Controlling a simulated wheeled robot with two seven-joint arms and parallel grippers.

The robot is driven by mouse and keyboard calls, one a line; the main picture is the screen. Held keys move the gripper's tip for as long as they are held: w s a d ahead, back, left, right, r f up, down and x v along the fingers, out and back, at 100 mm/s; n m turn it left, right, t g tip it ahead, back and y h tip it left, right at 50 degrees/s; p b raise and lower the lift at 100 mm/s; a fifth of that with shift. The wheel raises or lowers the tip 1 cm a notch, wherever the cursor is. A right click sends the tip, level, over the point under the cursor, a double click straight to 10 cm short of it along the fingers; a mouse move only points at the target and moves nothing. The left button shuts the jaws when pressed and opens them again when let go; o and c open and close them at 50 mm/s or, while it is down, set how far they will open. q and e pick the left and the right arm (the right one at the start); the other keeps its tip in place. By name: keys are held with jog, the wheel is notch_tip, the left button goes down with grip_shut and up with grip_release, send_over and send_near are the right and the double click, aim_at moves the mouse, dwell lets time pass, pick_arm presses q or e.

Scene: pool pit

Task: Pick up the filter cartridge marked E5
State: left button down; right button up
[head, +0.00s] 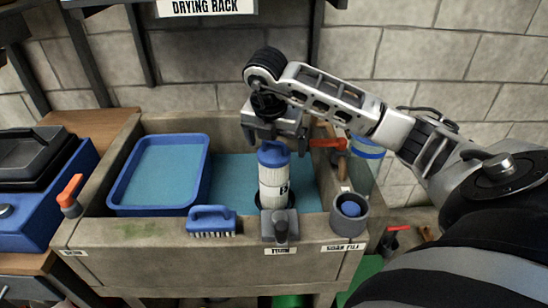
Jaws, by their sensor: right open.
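A white pleated filter cartridge (271,188) with a blue cap stands upright at the right part of the stone basin. A dark mark shows at the right of its side, but I cannot read it as E5. My right gripper (274,143) is open and points down right over the blue cap. Its fingers are near the top of the cap, and I cannot tell whether they touch it. The foot of the cartridge is partly hidden by a dark fitting (280,231) on the front rim. My left gripper is not in view.
A blue tray (115,200) sits in the basin's left. A blue brush (211,217) and a grey cup (348,222) are on the front rim. A blue-and-white object (367,149) is partly behind my arm. A drying rack sign (207,7) hangs above.

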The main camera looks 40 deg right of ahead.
aim_at(274, 152)
jog(key=shift+w+x, duration=0.2)
jog(key=shift+x, duration=1.15)
jog(key=shift+w+x, duration=0.2)
jog(key=shift+x, duration=1.2)
jog(key=shift+a+r, duration=0.1)
jog(key=c, duration=1.2)
jog(key=shift+c, duration=1.2)
jog(key=shift+r, duration=0.15)
